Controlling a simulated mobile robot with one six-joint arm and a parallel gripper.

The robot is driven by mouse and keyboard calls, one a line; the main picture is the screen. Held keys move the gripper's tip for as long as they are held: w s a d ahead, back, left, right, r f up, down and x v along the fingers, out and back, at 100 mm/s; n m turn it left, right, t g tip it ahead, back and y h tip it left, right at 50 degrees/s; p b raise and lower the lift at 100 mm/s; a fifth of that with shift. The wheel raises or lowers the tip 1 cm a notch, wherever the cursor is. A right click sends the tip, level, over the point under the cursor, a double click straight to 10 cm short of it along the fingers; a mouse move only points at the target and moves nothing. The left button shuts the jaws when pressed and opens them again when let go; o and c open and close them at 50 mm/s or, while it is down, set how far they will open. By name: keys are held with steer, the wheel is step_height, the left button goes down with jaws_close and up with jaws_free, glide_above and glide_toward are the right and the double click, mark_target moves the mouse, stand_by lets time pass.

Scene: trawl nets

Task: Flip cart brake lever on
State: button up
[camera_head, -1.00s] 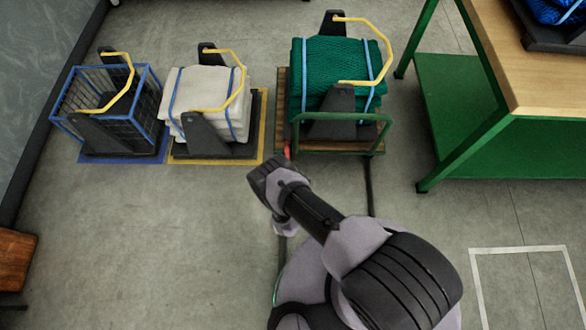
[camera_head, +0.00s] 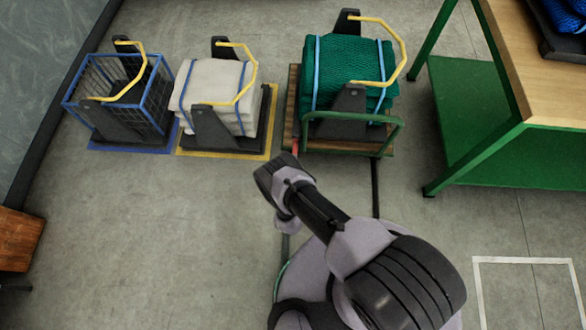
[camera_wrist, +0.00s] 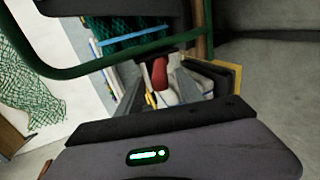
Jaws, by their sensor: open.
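The cart (camera_head: 292,108) is a low wooden platform with a green tubular handle (camera_head: 397,136), and it carries a green net bundle (camera_head: 357,60). In the wrist view the red lever (camera_wrist: 160,74) points down from a dark mount, just ahead of my gripper (camera_wrist: 160,92). My gripper is open, with one finger either side of the lever in the picture. I cannot tell whether they touch it. The head view hides my fingertips behind the wrist.
A white net stack (camera_head: 214,92) on a yellow-marked spot and a blue wire basket (camera_head: 158,98) stand left of the cart. A green workbench (camera_head: 480,150) stands at right. A wooden piece (camera_head: 18,240) is at lower left. The floor between is clear.

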steer(key=p+v, duration=0.3)
steer(key=v, duration=1.4)
steer(key=shift+p, duration=0.3)
steer(key=shift+w+a+r, duration=0.1)
steer(key=shift+a, duration=0.05)
